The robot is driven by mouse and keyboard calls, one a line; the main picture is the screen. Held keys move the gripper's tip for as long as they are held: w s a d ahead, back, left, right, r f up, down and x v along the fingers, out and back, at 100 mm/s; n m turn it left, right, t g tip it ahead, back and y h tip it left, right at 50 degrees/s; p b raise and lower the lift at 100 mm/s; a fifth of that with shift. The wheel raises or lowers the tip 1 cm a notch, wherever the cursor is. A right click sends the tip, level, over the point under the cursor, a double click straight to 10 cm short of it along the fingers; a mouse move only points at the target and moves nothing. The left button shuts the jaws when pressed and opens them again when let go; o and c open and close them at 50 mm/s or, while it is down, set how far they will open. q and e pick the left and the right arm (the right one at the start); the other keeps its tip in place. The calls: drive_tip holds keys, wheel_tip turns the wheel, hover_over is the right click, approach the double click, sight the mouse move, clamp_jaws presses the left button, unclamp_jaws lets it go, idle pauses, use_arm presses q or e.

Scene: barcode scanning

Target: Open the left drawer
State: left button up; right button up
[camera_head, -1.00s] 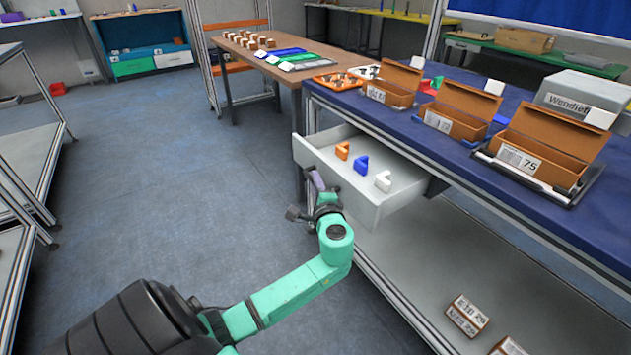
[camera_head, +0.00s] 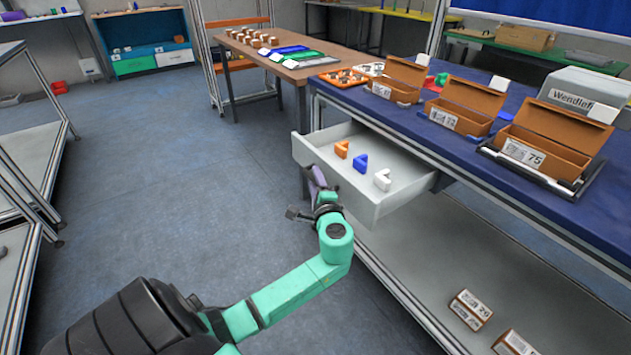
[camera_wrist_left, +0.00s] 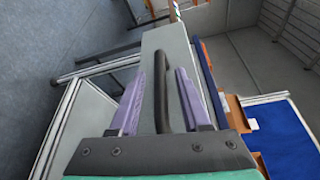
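The left drawer (camera_head: 410,190) stands pulled out from under the blue-topped workbench (camera_head: 450,155). Its light grey front also shows in the wrist view (camera_wrist_left: 172,42). Inside lie an orange piece (camera_head: 341,149), a blue piece (camera_head: 361,163) and a white piece (camera_head: 382,180). My left gripper (camera_head: 316,180) is at the outer face of the drawer front. In the wrist view, the dark handle (camera_wrist_left: 162,90) stands between the two purple fingers of my left gripper (camera_wrist_left: 160,72). A gap shows on each side of the handle, so the fingers look open around it. My right gripper is out of view.
Open brown boxes (camera_head: 460,106) and a grey Wendlef box (camera_head: 580,92) stand on the workbench. A lower shelf (camera_head: 430,260) holds small boxes (camera_head: 470,310). A wooden table (camera_head: 300,72) is behind. The blue floor (camera_head: 180,180) on the left is clear.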

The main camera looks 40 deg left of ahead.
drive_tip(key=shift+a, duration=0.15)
use_arm(q)
drive_tip(key=shift+s+d, duration=0.25)
drive_tip(key=v, duration=1.4)
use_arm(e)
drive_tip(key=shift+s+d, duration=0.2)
